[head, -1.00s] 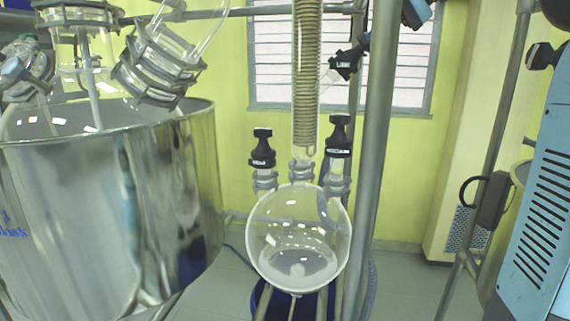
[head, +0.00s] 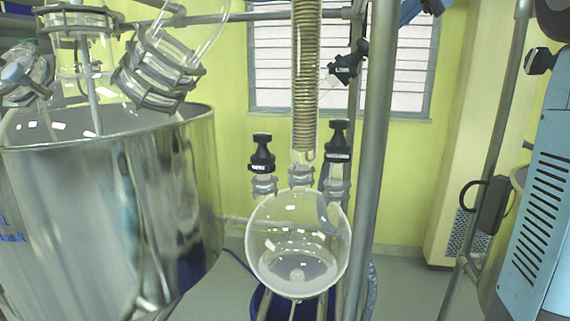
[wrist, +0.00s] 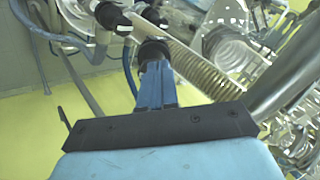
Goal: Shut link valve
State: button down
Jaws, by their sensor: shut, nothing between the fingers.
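The valve I take for the link valve is a black knob (head: 347,62) on a clear glass side arm, right of the coiled condenser and beside the metal post in the head view. Its white label is too small to read surely. In the wrist view my gripper (wrist: 157,68) has its blue fingers shut with nothing between them. A black knob (wrist: 152,50) shows just beyond the fingertips; I cannot tell which valve it is or whether they touch.
Two more black-capped valves (head: 262,152) (head: 338,142) stand upright on the round glass flask (head: 298,245). The coiled condenser (head: 306,80) rises above it. A thick metal post (head: 374,150) stands close on the right. A large steel vessel (head: 110,210) fills the left.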

jog(key=shift+d+r, duration=0.15)
jog(key=shift+d, duration=0.05)
